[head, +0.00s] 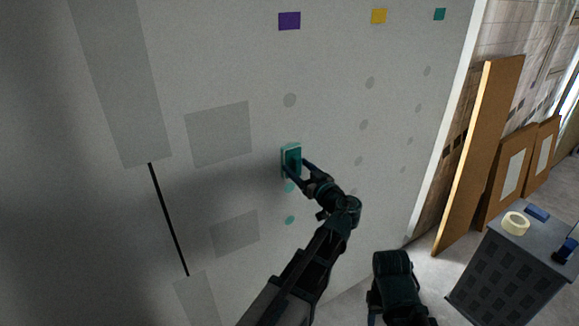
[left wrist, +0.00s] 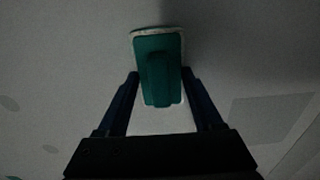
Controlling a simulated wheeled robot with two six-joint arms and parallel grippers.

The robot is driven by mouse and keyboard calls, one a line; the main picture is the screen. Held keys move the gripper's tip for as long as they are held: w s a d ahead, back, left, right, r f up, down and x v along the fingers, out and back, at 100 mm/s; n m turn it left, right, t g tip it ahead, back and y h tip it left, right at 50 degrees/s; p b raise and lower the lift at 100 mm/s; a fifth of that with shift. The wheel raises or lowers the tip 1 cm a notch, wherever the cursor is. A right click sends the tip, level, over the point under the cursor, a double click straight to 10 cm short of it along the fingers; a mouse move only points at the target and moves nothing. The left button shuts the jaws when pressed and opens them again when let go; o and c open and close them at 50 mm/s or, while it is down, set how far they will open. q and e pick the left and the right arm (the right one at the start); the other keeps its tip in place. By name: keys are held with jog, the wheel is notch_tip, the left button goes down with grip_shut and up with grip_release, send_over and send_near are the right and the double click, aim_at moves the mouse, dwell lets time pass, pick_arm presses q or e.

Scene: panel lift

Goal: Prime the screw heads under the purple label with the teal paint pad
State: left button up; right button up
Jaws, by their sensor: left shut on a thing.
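The purple label (head: 289,20) is high on the pale wall panel. Below it, in one column, are a grey screw-head spot (head: 290,100) and, lower, two teal spots, one (head: 289,187) just under the pad and one (head: 290,220) further down. My left gripper (head: 296,163) is shut on the teal paint pad (head: 291,154), which is at the panel between the grey spot and the teal ones. The left wrist view shows the pad (left wrist: 158,68) between the fingers, its pale face toward the panel. The pad hides what is behind it. My right gripper is not in view.
A yellow label (head: 379,16) and a teal label (head: 439,14) head columns of grey spots to the right. Grey patches and a black line (head: 168,218) mark the panel's left. A dark cart (head: 510,275) with a tape roll (head: 515,223) stands right, near leaning boards (head: 480,155).

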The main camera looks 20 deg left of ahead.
aim_at(293, 147)
pick_arm(q)
jog(key=shift+r+p, duration=2.3)
jog(key=shift+r, duration=0.35)
notch_tip(293, 147, up, 6)
jog(key=p, duration=0.5)
jog(key=shift+f+p, duration=0.2)
jog(key=shift+p, duration=0.15)
jog(key=shift+r, duration=0.1)
notch_tip(293, 147, up, 11)
jog(key=p, duration=1.1)
jog(key=shift+r, duration=0.15)
jog(key=v, duration=0.7)
